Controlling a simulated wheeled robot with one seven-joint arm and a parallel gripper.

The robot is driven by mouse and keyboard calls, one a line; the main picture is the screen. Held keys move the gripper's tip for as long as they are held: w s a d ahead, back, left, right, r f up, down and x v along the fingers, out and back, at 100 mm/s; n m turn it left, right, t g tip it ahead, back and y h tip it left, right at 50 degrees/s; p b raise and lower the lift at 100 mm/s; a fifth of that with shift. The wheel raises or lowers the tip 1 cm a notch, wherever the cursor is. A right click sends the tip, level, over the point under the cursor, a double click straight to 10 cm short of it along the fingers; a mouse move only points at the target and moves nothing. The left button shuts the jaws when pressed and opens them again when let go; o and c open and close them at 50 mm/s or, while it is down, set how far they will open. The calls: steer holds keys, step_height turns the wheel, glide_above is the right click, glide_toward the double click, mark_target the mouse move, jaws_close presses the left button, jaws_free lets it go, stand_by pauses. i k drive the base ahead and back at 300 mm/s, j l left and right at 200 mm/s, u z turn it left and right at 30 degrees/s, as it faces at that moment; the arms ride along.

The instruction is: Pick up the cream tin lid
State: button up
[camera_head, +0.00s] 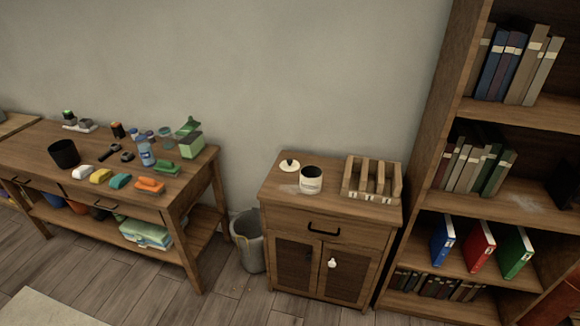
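The cream tin lid (289,165) lies on the top of a small wooden cabinet (335,207), towards its back left. It is a round, pale disc with a small dark knob on top. A cream tin (311,181) with a dark label stands just to the right of the lid and in front of it, with its top open. The lid and the tin look apart. My gripper is not in view.
A wooden rack (372,181) stands right of the tin. A tall bookshelf (433,150) rises at the cabinet's right. A cluttered workbench (187,190) is at left, with a grey bin (248,240) between. Floor shows in front.

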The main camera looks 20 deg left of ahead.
mark_target(289, 165)
steer(key=i+j+u, duration=0.25)
steer(key=i+j, duration=0.2)
steer(key=j, duration=0.25)
steer(key=i+j+u, duration=0.25)
steer(key=i+j, duration=0.3)
steer(key=i+j+u, duration=0.25)
steer(key=i+j, duration=0.3)
steer(key=i+j+u, duration=0.3)
steer(key=i, duration=0.35)
